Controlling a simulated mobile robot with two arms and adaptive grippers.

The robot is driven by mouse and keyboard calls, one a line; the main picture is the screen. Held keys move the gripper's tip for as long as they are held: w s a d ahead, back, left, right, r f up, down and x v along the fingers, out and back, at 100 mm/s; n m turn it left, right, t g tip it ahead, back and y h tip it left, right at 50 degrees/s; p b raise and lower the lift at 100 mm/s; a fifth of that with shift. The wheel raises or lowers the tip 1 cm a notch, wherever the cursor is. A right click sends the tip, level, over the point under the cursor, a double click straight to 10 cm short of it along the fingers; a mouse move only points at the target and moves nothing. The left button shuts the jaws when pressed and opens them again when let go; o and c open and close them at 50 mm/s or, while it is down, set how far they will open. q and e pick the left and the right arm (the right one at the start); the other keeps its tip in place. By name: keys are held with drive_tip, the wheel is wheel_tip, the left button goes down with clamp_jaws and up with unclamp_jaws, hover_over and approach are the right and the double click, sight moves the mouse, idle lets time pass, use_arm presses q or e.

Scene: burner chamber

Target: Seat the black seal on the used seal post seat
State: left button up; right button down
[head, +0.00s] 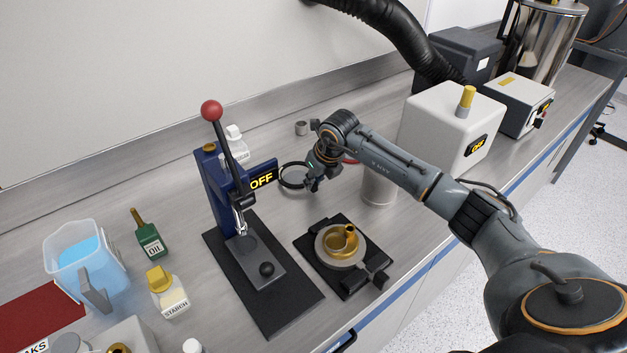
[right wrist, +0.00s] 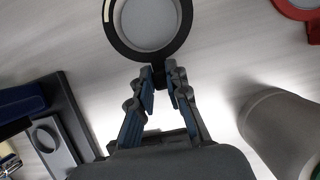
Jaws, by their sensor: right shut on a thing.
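The black seal is a thin black ring (head: 292,188) with a small tab. My right gripper (head: 312,184) is shut on that tab. In the right wrist view the seal (right wrist: 120,46) extends beyond the fingertips (right wrist: 161,85), with its opening facing the camera. It appears above the bench, but the gap is hard to judge. A plain grey cylinder (head: 379,188) stands right of the gripper, and it also shows in the right wrist view (right wrist: 285,130). I cannot tell whether it is the used seal post. My left gripper is not in view.
A red ring (right wrist: 298,8) lies near the grey cylinder. A blue press (head: 212,190) with a red-knobbed lever stands left. A black fixture (head: 318,268) holding a brass part sits in front. A white box (head: 430,125) stands right. Oil and starch bottles are farther left.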

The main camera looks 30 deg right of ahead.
idle(0.7)
drive_tip(key=shift+f+b, duration=0.3)
drive_tip(key=shift+b, duration=0.1)
drive_tip(key=shift+f+b, duration=0.6)
drive_tip(key=shift+f, duration=0.15)
drive_tip(key=c, duration=1.2)
unclamp_jaws()
drive_tip(key=shift+r, duration=0.1)
